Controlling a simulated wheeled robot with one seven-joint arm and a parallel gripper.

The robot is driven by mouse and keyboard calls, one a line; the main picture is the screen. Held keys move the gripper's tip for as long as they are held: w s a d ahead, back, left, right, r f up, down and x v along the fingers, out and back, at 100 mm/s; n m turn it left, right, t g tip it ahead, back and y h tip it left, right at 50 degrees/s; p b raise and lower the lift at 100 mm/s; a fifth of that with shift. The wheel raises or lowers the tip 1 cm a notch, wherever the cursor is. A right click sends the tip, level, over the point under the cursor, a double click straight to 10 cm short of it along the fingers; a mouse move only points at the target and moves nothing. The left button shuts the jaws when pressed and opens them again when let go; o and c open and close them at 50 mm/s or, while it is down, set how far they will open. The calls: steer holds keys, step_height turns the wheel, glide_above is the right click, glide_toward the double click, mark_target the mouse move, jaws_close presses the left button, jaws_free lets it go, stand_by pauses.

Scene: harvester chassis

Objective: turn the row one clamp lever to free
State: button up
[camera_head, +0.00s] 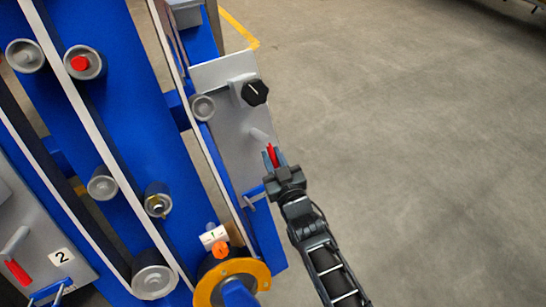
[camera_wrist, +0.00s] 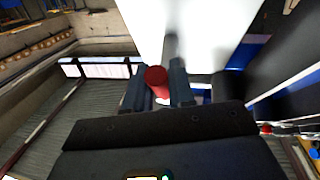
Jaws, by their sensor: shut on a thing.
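The row one clamp lever has a grey shaft and a red grip (camera_head: 271,154) on the grey side plate of the blue chassis. My gripper (camera_head: 274,161) is shut on the red grip, with a finger on each side. In the wrist view the red round end (camera_wrist: 155,76) of the grip shows between my fingers (camera_wrist: 158,90), and the grey shaft runs up behind it. The label "1" (camera_head: 214,236) is low on the chassis. The lever's pivot is only partly visible.
A black knob (camera_head: 255,92) sits above the lever on the same plate. An orange-yellow ring (camera_head: 231,262) is below left. A second red-gripped lever (camera_head: 17,272) is by the label "2" (camera_head: 61,257). The floor (camera_head: 420,150) at right is clear.

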jaws_close()
steer(key=shift+w+d+n, duration=0.1)
steer(key=shift+d+n, duration=0.05)
steer(key=shift+n, duration=0.25)
steer(key=shift+w+d+r+n+g+y+p, duration=0.6)
steer(key=shift+n+g+y+p, duration=0.65)
steer(key=shift+n, duration=1.75)
steer(key=shift+w+d+r+n+g+y+p, duration=0.35)
steer(key=shift+w+n+g+y+p, duration=0.65)
steer(key=shift+n, duration=2)
steer(key=shift+w+d+r+n+g+y+p, duration=0.5)
steer(key=shift+n+g+y+p, duration=0.9)
steer(key=shift+n, duration=1.6)
steer(key=shift+s+a+r+g+h, duration=0.15)
steer(key=shift+g+h, duration=0.2)
steer(key=shift+h, duration=0.2)
steer(key=o, duration=0.6)
jaws_free()
